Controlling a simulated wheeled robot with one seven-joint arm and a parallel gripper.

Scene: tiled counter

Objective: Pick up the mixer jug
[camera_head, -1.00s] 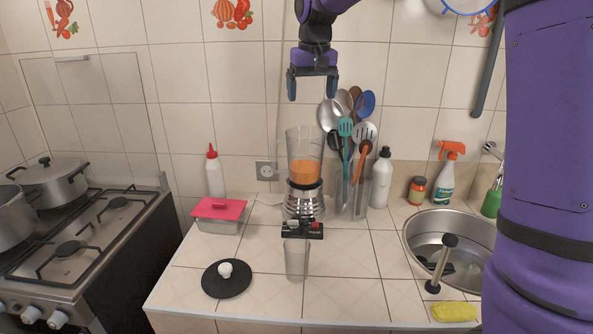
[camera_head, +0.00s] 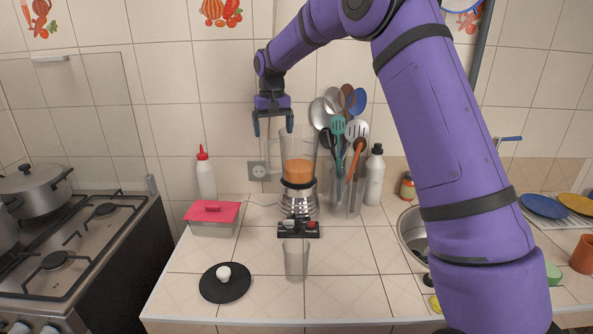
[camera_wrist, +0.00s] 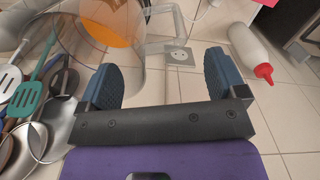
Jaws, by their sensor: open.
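The mixer jug (camera_head: 298,144) is a clear jug with orange liquid inside. It stands upright on its silver mixer base (camera_head: 298,203) at the back of the counter, with its clear handle on the left side. My gripper (camera_head: 272,130) is open and empty, pointing down, above and left of the jug near the handle. In the wrist view the jug (camera_wrist: 100,45) is at the upper left. Its handle (camera_wrist: 165,45) lies between and beyond my two blue fingertips (camera_wrist: 160,80), apart from them as far as I can see.
Utensils (camera_head: 345,130) in a clear holder stand close right of the jug. A white bottle (camera_head: 374,178) is beside them. A red-capped bottle (camera_head: 206,178) and red-lidded box (camera_head: 213,219) are left. A clear glass (camera_head: 295,260) stands in front. A wall socket (camera_head: 257,171) is behind.

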